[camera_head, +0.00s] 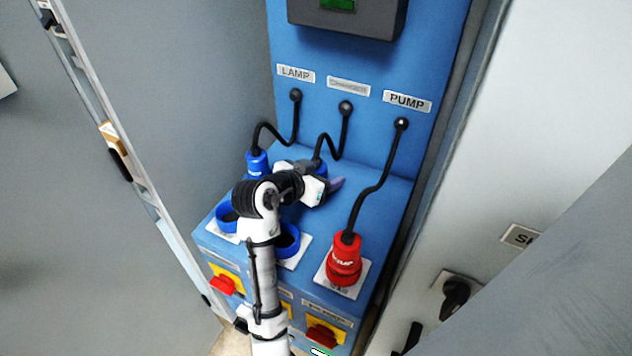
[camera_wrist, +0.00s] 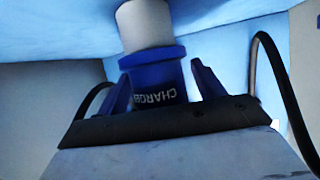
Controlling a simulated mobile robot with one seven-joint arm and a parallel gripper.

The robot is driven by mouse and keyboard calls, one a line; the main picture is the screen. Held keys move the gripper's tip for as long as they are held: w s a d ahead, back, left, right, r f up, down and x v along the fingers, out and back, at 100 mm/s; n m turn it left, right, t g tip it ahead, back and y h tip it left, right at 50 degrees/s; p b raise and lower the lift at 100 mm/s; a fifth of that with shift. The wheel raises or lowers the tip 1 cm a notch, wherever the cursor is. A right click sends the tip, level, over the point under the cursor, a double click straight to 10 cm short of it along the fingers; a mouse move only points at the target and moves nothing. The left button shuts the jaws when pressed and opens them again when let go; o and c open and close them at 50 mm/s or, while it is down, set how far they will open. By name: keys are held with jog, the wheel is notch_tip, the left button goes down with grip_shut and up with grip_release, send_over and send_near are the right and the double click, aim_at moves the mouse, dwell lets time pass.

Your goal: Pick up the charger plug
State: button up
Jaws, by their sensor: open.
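The charger plug (camera_wrist: 155,85) is blue, with white lettering that reads "CHARGE" and is partly cut off. A pale grey cylinder (camera_wrist: 145,24) extends from its blue collar in the wrist view. My gripper (camera_wrist: 163,80) is open, with one blue finger on each side of the plug. I cannot tell whether either finger touches it. In the head view my gripper (camera_head: 332,185) is at the back of the blue shelf, below the middle cable. Only a small blue part of the charger plug (camera_head: 320,165) shows there; my wrist hides the rest.
A blue lamp plug (camera_head: 257,163) stands at the back left. A red pump plug (camera_head: 345,262) sits in the front right socket. Blue sockets (camera_head: 228,216) are at the front, partly behind my arm. Black cables hang from the back panel (camera_head: 350,60); cabinet walls close both sides.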

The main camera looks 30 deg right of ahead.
jog(key=shift+c, duration=0.5)
jog(key=c, duration=1.1)
jog(key=shift+r, duration=0.1)
jog(key=shift+c, duration=0.2)
